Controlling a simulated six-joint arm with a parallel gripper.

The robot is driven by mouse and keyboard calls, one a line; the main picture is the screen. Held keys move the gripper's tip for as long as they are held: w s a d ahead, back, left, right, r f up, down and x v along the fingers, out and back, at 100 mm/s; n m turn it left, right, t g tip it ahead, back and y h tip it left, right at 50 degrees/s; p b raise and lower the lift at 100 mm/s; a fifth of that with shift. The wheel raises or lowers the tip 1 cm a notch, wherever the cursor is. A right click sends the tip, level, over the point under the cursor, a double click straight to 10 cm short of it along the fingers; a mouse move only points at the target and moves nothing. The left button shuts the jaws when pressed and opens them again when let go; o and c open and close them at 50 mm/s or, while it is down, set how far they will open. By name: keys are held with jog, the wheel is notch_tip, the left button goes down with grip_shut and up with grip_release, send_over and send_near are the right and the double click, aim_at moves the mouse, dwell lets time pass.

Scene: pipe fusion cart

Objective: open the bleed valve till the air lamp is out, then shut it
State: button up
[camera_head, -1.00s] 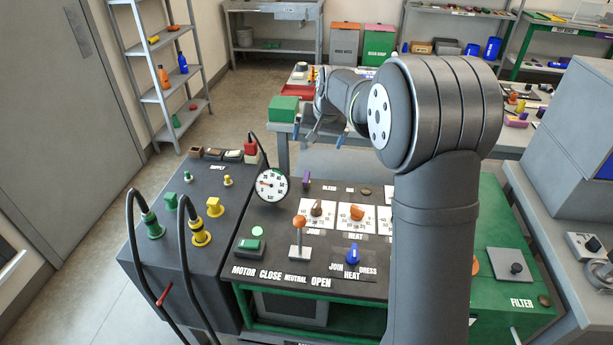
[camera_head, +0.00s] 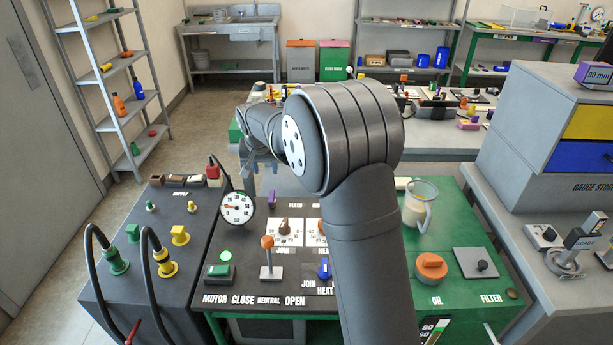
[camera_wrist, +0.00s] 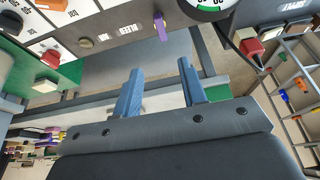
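The bleed valve's small purple handle (camera_head: 271,199) stands at the back edge of the dark control panel, left of the BLEED label. It also shows at the top of the wrist view (camera_wrist: 160,27). My gripper (camera_head: 258,165) hangs behind the panel's back edge, apart from the handle. In the wrist view its two blue fingers (camera_wrist: 160,66) are spread with nothing between them. A dull olive round piece (camera_wrist: 86,43), perhaps the air lamp, sits farther along the same row and looks unlit. My arm hides that part of the panel in the head view.
A pressure gauge (camera_head: 237,207) stands left of the handle, with a red-topped block (camera_head: 213,172) behind it. An orange-knobbed lever (camera_head: 267,243) and a blue selector (camera_head: 324,268) rise in front. A clear jug (camera_head: 418,204) stands right of my arm.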

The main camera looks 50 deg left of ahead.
aim_at(271, 197)
jog(key=x, duration=1.7)
jog(key=shift+w+a+f, duration=0.15)
jog(key=shift+f, duration=0.15)
grip_shut()
